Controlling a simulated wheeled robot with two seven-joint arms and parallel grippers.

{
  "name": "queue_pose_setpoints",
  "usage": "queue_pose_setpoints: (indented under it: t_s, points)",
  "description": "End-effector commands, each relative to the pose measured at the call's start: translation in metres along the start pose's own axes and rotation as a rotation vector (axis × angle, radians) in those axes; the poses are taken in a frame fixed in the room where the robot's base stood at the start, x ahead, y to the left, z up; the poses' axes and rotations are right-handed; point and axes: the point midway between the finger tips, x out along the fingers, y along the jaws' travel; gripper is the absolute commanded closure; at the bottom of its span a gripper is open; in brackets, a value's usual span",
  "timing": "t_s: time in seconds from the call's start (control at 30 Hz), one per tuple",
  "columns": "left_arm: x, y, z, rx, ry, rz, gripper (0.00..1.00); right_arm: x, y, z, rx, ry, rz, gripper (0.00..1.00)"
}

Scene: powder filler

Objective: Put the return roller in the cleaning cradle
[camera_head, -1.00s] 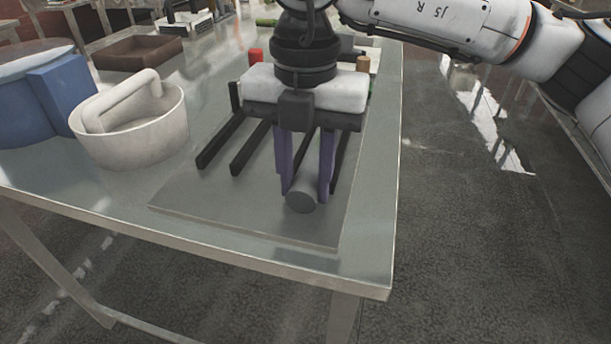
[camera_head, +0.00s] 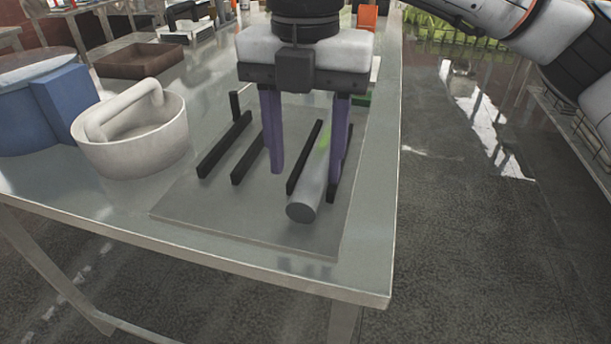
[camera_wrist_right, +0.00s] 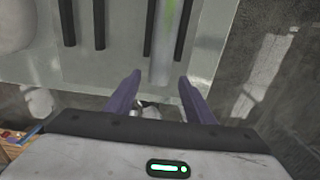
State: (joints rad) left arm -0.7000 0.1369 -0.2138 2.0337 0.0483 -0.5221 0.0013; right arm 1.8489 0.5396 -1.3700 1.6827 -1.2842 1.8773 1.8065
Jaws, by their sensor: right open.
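The return roller, a grey cylinder (camera_head: 312,180) with a green patch toward its far end, lies between the two right-hand black rails of the cleaning cradle, a flat grey plate (camera_head: 195,210) with several parallel black rails. The roller also shows in the right wrist view (camera_wrist_right: 163,55), between two dark rails of the cradle (camera_wrist_right: 120,70). My right gripper (camera_head: 305,165) is open above the roller, with its purple fingers apart on either side and clear of it. In the wrist view its fingers (camera_wrist_right: 157,90) are spread and empty. My left gripper is not in view.
A white tub with a handle (camera_head: 135,140) stands left of the cradle, beside a blue container (camera_head: 40,105). A brown tray (camera_head: 138,58) sits farther back. The metal table's right edge (camera_head: 396,180) is close to the cradle, with open floor beyond.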

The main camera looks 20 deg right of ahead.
Motion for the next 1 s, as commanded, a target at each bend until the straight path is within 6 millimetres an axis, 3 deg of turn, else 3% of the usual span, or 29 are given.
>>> queue_pose_setpoints:
  t_s: [0.1, 0.33, 1.0]
  points:
    - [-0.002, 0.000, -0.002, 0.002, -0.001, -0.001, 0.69, -0.028, 0.001, 0.000, 0.001, -0.001, 0.003, 0.51]
    - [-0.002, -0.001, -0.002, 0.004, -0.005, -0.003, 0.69, -0.060, 0.000, 0.000, 0.000, 0.000, 0.002, 0.51]
    - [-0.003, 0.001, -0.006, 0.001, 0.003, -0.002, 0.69, -0.066, 0.000, 0.000, 0.000, 0.001, 0.000, 0.51]
